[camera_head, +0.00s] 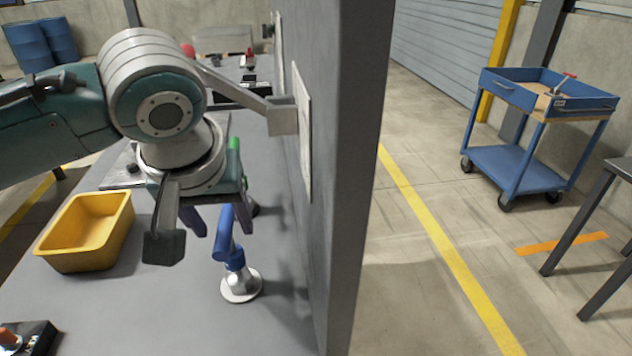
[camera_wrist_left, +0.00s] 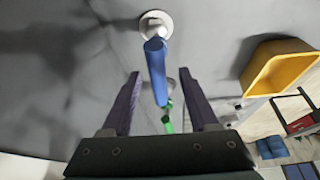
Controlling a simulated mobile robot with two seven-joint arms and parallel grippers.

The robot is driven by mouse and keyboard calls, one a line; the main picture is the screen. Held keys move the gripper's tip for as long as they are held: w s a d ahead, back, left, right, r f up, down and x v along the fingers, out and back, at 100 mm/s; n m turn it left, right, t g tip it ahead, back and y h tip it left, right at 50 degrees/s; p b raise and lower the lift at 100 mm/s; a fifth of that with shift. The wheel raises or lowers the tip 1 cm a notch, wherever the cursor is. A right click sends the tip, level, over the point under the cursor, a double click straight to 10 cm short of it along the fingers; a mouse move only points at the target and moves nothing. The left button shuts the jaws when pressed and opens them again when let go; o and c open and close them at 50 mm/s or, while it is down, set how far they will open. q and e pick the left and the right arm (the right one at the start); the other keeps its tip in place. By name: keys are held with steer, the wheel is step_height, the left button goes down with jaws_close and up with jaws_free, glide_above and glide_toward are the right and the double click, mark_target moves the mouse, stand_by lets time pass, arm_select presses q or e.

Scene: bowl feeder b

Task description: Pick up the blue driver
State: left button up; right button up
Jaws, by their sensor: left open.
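The blue driver (camera_head: 227,234) stands upright on a round pale base (camera_head: 241,287) on the grey bench, near the upright panel. It also shows in the left wrist view (camera_wrist_left: 156,72), extending from its base (camera_wrist_left: 155,25) into the gap between the fingers. My left gripper (camera_head: 222,223) is open, with its dark purple fingers at the driver's upper part. In the left wrist view the open fingers (camera_wrist_left: 160,83) lie on either side of the driver, with visible gaps. In the head view, my gripper hides part of the driver's top. My right gripper is not in view.
A yellow bin (camera_head: 88,232) stands on the bench (camera_head: 140,305), left of the gripper. A tall grey panel (camera_head: 345,180) rises close to the driver's right. A green object (camera_head: 234,146) is partly hidden behind my wrist. A blue cart (camera_head: 515,165) stands beyond the panel.

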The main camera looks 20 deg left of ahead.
mark_target(233, 255)
arm_select(q)
steer(key=shift+b+x, duration=0.45)
steer(key=shift+x, duration=2.65)
steer(key=shift+d, duration=0.2)
steer(key=shift+c, duration=0.4)
jaws_close()
steer(key=shift+r, duration=0.1)
